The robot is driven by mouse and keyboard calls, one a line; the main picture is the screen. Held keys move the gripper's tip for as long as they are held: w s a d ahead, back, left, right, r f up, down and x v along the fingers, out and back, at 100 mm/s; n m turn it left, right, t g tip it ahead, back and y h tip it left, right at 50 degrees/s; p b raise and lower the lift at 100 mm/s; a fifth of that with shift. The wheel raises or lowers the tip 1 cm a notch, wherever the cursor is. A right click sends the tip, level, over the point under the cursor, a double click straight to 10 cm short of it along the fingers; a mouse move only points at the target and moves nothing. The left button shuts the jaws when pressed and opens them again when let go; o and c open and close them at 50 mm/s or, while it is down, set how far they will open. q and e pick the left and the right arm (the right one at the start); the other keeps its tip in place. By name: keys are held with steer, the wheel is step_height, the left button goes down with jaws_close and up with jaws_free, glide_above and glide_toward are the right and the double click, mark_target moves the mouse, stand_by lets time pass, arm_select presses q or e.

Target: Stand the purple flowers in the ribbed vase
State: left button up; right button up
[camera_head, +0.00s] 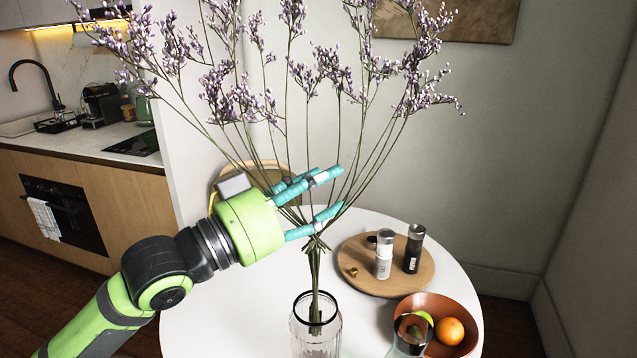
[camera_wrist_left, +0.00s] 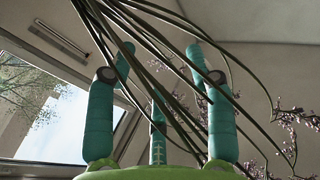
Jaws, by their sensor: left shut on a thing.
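The purple flowers (camera_head: 222,95) stand nearly upright as a wide bunch of thin branching stems, their blossoms spread at the top. My left gripper (camera_head: 335,190) is shut around the stems just above where they gather; in the left wrist view the stems (camera_wrist_left: 150,40) run between its teal fingers (camera_wrist_left: 160,100). The ribbed vase (camera_head: 299,340) is clear glass with a dark rim and stands on the white table below the gripper. The lower stem ends show at the vase's mouth and appear to reach inside it. My right gripper is not in view.
On the round white table (camera_head: 235,320), a wooden board (camera_head: 350,270) holds a white shaker (camera_head: 384,262) and a dark one (camera_head: 413,250). A brown fruit bowl (camera_head: 462,312) and a glass vessel (camera_head: 408,345) stand right of the vase. The table's left side is clear.

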mark_target(313, 270)
arm_select(q)
steer(key=shift+f+b, duration=3.95)
steer(key=shift+f, duration=2.7)
steer(key=o, duration=1.4)
steer(key=v, duration=1.2)
